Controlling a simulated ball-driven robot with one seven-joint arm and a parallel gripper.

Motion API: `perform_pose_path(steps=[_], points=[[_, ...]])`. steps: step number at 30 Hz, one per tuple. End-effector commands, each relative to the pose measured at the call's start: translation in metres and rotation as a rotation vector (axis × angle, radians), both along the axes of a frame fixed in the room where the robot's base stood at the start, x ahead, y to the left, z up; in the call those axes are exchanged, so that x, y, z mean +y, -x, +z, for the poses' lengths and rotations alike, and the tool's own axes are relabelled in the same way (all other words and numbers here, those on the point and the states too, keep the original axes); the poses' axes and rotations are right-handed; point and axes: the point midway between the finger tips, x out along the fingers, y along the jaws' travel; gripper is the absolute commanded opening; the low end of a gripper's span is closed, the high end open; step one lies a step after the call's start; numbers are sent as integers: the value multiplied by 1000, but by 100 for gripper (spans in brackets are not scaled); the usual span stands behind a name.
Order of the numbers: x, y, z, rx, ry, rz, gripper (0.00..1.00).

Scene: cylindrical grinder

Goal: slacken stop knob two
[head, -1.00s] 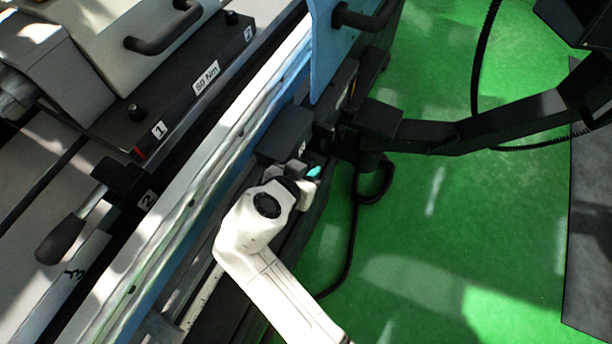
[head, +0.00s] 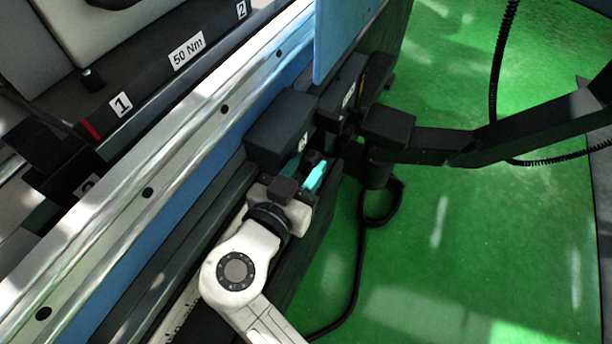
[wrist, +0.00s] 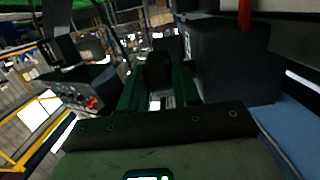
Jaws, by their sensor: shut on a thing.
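My gripper (head: 306,170) is at the front of a black stop block (head: 280,128) beside the blue-edged rail. Its teal fingers are shut on a small dark stop knob (head: 313,158), which is mostly hidden by the fingers in the head view. In the wrist view, the dark knob (wrist: 158,72) stands between the two green-looking fingers of my gripper (wrist: 158,92). The small white label on the block's end is too small to read surely, so I cannot confirm the knob's number.
A second black block (head: 343,88) with a label sits farther along, close to a blue panel (head: 342,35). A black jointed arm (head: 440,142) and hanging cable lie at right. A panel marked 50 Nm (head: 187,50) is upper left. Green floor is open at right.

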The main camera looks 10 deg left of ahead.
Motion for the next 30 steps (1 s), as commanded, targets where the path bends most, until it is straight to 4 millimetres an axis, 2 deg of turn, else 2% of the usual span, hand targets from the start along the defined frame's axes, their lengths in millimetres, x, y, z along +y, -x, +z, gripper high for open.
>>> perform_pose_path(steps=[18,19,20,30], points=[[1,0,1,-25,9,1,1],[0,0,1,-25,9,1,34],[0,0,1,-25,9,1,37],[3,5,1,-24,9,3,37]])
